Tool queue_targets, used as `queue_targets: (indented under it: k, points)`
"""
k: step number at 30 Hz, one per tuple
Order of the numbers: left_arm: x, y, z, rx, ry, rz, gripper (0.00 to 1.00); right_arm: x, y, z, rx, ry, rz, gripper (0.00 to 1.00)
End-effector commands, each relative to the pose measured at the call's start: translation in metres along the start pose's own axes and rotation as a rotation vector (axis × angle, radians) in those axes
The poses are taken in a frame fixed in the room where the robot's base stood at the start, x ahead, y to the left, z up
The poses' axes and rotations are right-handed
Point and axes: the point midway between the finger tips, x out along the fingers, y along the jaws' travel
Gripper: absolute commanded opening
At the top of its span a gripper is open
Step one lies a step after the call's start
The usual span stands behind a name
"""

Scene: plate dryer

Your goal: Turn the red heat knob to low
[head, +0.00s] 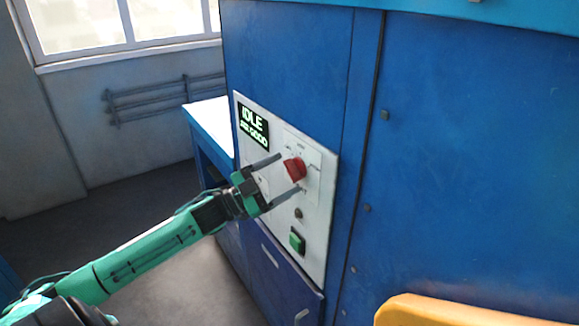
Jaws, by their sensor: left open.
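The red heat knob (294,170) sits on the white control panel (312,238) of the blue machine. Small dark marks surround the knob, too small to read. My left gripper (280,174) is open in front of the panel, with one finger above the knob and one below it. The knob shows between the fingertips; I cannot tell whether they touch it. A small dark display (253,121) at the panel's upper left reads "IDLE" with a smaller line under it. My right gripper is not in view.
A green button (297,240) and a small dark round part (298,213) are on the panel below the knob. A blue side table (210,122) stands left of the machine. A yellow object (460,312) fills the bottom right corner. The floor at left is clear.

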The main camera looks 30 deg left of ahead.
Motion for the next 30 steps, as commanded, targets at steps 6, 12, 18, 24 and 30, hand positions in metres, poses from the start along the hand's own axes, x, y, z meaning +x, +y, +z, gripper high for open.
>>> queue_targets:
  k: [6, 12, 18, 24, 30]
  points:
    - [0.020, -0.002, -0.001, 0.000, 0.001, -0.001, 0.76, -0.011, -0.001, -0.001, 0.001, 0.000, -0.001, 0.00]
    - [0.027, 0.000, 0.000, 0.000, 0.000, 0.000, 0.76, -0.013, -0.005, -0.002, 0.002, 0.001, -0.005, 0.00]
    - [0.027, 0.000, 0.000, 0.000, 0.000, 0.000, 0.76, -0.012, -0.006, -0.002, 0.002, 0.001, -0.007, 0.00]
    - [0.027, 0.000, 0.000, 0.000, 0.000, 0.000, 0.51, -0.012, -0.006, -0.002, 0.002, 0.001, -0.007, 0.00]
    - [0.027, 0.000, 0.000, 0.000, 0.000, 0.000, 0.32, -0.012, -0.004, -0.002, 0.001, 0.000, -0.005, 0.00]
